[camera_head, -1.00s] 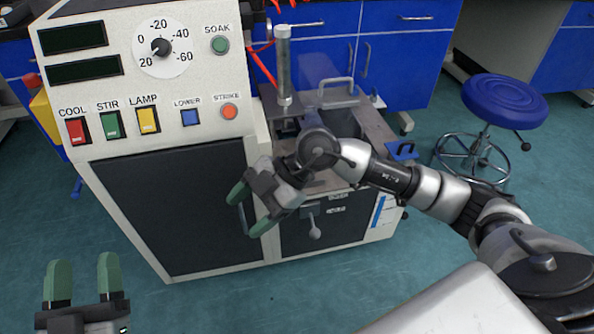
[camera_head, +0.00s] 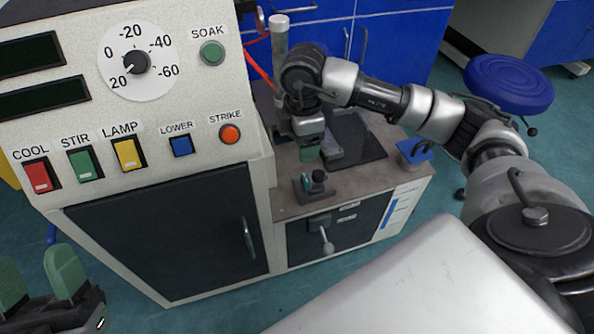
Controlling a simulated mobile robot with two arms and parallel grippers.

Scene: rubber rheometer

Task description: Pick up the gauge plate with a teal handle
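A small grey plate (camera_head: 301,190) with a dark teal upright handle (camera_head: 318,181) stands near the front of the worktop, right of the control cabinet. It appears to be the gauge plate. My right gripper (camera_head: 308,155) points down just behind and above it, apart from it in the picture. Its green fingers are seen edge-on, so I cannot tell whether they are open. My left gripper (camera_head: 34,258) is at the lower left corner, open and empty, away from the worktop.
The control cabinet (camera_head: 150,225) with coloured switches rises left of the worktop (camera_head: 350,185). A clear vertical tube (camera_head: 279,40) and a dark flat panel (camera_head: 357,145) are behind. A blue stool (camera_head: 508,82) stands beyond.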

